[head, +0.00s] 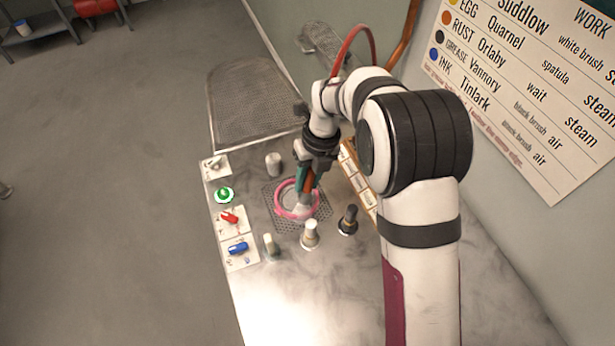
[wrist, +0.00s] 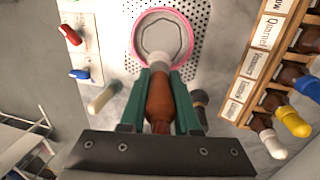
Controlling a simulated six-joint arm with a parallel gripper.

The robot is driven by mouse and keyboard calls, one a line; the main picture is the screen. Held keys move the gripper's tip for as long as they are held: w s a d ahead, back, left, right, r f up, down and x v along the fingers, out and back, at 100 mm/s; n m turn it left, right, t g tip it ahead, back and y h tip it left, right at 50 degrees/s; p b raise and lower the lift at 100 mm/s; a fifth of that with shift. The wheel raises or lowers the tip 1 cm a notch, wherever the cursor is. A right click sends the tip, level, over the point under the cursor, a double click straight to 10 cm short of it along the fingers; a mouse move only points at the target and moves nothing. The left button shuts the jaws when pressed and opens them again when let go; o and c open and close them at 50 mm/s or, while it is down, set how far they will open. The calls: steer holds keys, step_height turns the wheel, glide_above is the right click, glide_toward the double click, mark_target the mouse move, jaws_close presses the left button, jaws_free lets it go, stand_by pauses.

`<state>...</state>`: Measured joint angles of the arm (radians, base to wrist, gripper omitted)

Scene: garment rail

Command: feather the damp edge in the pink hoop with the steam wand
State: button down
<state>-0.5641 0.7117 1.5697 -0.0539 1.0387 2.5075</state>
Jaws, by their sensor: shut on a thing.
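The pink hoop (head: 279,205) lies flat on a perforated plate. In the wrist view the hoop (wrist: 135,40) rings pale cloth with a darker, roughly angular outline, the damp edge (wrist: 146,46). My gripper (head: 306,182) is above the hoop. Its green fingers (wrist: 160,85) are shut on a brown-bodied thing (wrist: 160,102). Its pale end reaches the hoop's near side in the wrist view; I cannot tell whether it touches the cloth. I cannot tell from its shape whether it is the steam wand. The fingers hide part of it.
A rack (wrist: 250,65) of capped brown bottles stands right of the hoop. Pale-topped (head: 310,235) and dark (head: 348,220) upright tools stand in front. Cards at left hold a green disc (head: 224,195), a red piece (head: 230,218) and a blue piece (head: 238,248).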

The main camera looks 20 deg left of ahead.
steer(key=shift+w, duration=0.1)
steer(key=w+a, duration=0.3)
steer(key=w, duration=0.3)
steer(key=shift+w+a, duration=0.25)
steer(key=shift+w, duration=0.05)
stand_by(1.2)
steer(key=shift+a, duration=0.1)
